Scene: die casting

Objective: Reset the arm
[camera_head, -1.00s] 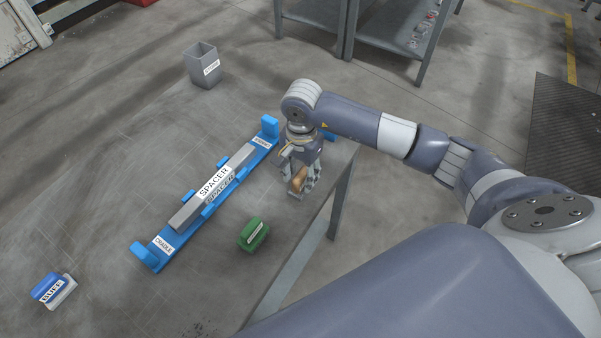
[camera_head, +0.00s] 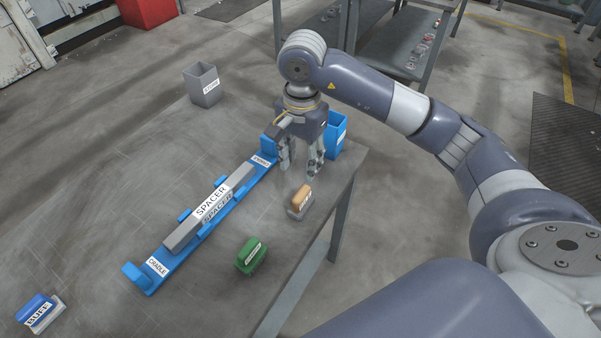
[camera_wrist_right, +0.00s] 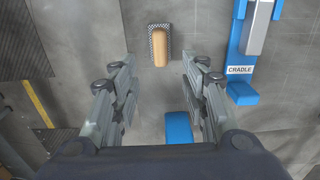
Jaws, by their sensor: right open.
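My right gripper (camera_head: 301,170) is open and empty above the table, beside the far end of the blue cradle. Its two fingers also show apart in the right wrist view (camera_wrist_right: 160,85). A tan-topped block with a grey base (camera_head: 300,201) stands on the table just below and in front of the gripper, apart from it. It also shows in the right wrist view (camera_wrist_right: 160,45). My left gripper is not in view.
The blue cradle (camera_head: 137,275) holds the grey SPACER bar (camera_head: 180,237). A green block (camera_head: 251,256), a blue BUFF block (camera_head: 40,313), a grey bin (camera_head: 203,86) and a blue bin (camera_head: 337,134) stand on the table. Shelving (camera_head: 385,50) stands behind.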

